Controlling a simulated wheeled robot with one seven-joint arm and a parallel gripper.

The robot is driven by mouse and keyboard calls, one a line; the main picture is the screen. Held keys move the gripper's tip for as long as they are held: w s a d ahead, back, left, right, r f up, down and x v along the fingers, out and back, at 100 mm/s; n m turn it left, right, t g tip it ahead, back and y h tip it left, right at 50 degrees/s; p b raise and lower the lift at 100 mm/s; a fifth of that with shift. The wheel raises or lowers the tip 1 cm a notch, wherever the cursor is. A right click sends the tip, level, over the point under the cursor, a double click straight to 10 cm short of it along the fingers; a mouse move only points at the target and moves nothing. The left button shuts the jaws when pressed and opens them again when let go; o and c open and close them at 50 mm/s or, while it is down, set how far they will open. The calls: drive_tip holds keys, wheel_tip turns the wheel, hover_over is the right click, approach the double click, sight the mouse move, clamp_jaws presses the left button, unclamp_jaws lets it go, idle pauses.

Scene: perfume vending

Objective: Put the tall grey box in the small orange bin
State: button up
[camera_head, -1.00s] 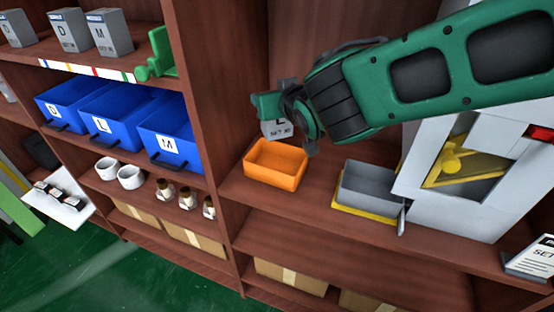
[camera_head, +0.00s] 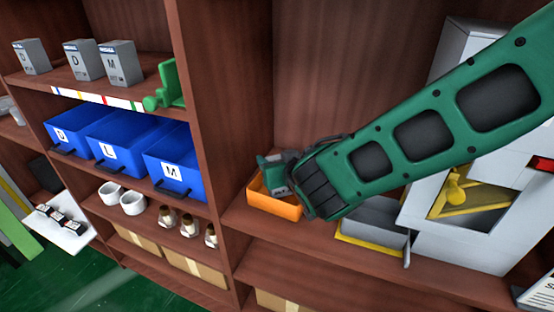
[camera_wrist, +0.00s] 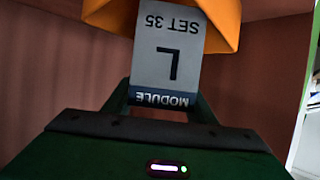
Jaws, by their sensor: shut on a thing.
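The tall grey box (camera_wrist: 166,55) is held between my gripper's fingers (camera_wrist: 165,112) in the wrist view. It carries the letter L and the words MODULE and SET 35, upside down in that view. The small orange bin (camera_head: 285,209) stands on the shelf in the head view, and its orange wall (camera_wrist: 222,22) also shows at the top of the wrist view. My gripper (camera_head: 279,178) is over the bin, with the grey box (camera_head: 280,184) low at its opening. My arm hides the bin's right side, and I cannot tell whether the box touches the bottom.
A grey bin with a yellow base (camera_head: 372,218) stands right of the orange bin, beside a white machine (camera_head: 470,190). A shelf post (camera_head: 208,130) stands left, with blue bins (camera_head: 174,170) beyond. More grey boxes (camera_head: 119,62) stand on the upper left shelf.

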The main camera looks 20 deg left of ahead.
drive_tip(key=shift+f, duration=0.55)
drive_tip(key=o, duration=1.2)
drive_tip(key=r+v, duration=0.1)
drive_tip(key=v, duration=1.1)
drive_tip(key=shift+d+r, duration=0.1)
